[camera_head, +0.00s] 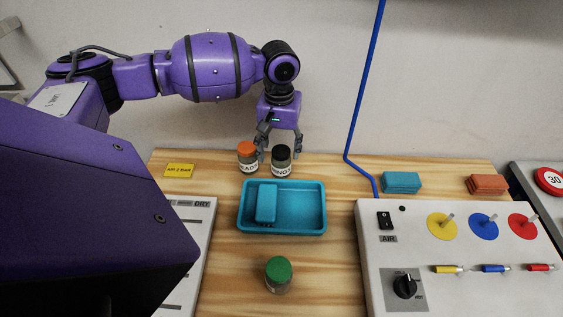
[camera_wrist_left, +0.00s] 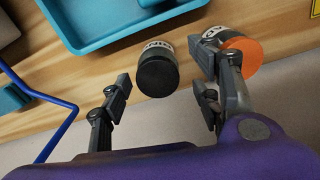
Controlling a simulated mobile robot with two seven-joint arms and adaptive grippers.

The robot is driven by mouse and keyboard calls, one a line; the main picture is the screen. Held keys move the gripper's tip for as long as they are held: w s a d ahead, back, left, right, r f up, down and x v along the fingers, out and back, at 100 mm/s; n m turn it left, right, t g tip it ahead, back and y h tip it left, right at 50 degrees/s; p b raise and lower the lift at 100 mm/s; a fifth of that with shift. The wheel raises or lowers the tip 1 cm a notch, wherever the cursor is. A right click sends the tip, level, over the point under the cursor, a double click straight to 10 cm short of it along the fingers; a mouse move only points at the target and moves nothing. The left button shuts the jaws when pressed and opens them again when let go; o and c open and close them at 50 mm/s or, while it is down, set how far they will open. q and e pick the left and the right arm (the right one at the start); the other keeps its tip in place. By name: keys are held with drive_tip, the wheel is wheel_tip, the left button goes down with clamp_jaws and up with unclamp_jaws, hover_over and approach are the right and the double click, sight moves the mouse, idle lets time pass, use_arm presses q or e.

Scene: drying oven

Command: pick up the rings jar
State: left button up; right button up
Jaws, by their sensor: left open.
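The rings jar (camera_head: 281,162) has a black lid and a white label. It stands upright at the back of the wooden table, behind the blue tray. My left gripper (camera_head: 279,148) is open, pointing down just behind and above this jar. In the left wrist view the rings jar (camera_wrist_left: 157,68) shows just ahead of the gap between the open fingers (camera_wrist_left: 165,90), with nothing held. The right-hand finger in that view overlaps the orange-lidded jar (camera_wrist_left: 240,52); I cannot tell whether they touch. My right gripper is not in view.
The orange-lidded jar (camera_head: 247,157) stands close to the left of the rings jar. The blue tray (camera_head: 314,229) holds a blue block (camera_head: 266,203). A green-lidded jar (camera_head: 279,274) stands in front. A control panel (camera_head: 375,270) is at right, and a blue tube (camera_head: 361,100) runs up the wall.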

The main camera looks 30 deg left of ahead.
use_arm(q)
drive_tip(key=f, duration=0.4)
drive_tip(key=shift+w+d+f, duration=0.25)
drive_tip(key=shift+d+f, duration=0.05)
drive_tip(key=shift+f, duration=0.1)
drive_tip(key=c, duration=1.2)
